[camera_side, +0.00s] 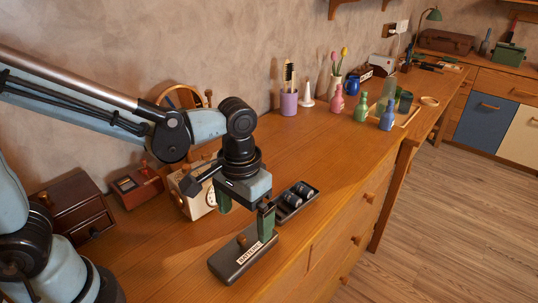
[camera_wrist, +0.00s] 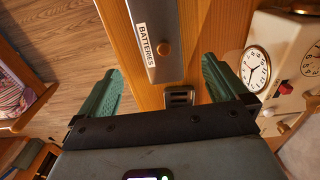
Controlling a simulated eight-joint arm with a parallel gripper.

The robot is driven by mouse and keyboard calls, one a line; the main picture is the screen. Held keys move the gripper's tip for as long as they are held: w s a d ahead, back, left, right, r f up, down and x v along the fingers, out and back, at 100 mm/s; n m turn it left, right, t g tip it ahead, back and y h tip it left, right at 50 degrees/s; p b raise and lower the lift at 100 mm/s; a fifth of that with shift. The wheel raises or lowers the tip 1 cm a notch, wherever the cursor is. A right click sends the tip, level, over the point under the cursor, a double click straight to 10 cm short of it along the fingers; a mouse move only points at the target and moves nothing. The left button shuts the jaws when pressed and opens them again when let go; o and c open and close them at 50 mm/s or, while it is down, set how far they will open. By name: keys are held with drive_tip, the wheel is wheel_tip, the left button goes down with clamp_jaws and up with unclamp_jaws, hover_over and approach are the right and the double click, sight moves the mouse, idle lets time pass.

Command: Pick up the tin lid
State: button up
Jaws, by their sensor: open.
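The tin lid (camera_side: 232,265) is dark grey, with a BATTERIES label and a small wooden knob. It lies flat on the wooden cabinet top near the front edge. In the wrist view the lid (camera_wrist: 154,20) shows at the top, its knob between the lines of the two fingers. My gripper (camera_side: 245,212) is open and empty, pointing down above the lid; its green fingers also show in the wrist view (camera_wrist: 160,72). The near finger hides part of the lid's right end in the side view. The open tin (camera_side: 284,212) with batteries stands just beyond my gripper.
A cream clock radio (camera_side: 199,201) stands close behind my gripper; it is at right in the wrist view (camera_wrist: 282,62). A red box (camera_side: 137,187) and small drawers (camera_side: 74,208) are at left. Vases and bottles stand farther right. The cabinet top (camera_side: 330,160) between is clear.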

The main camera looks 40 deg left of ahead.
sight(243, 239)
drive_tip(key=shift+s+f, duration=0.15)
drive_tip(key=shift+f, duration=1.65)
drive_tip(key=shift+s+f, duration=0.15)
drive_tip(key=shift+f, duration=1.6)
drive_tip(key=shift+c, duration=0.3)
drive_tip(key=c, duration=1.1)
drive_tip(key=shift+r, duration=0.2)
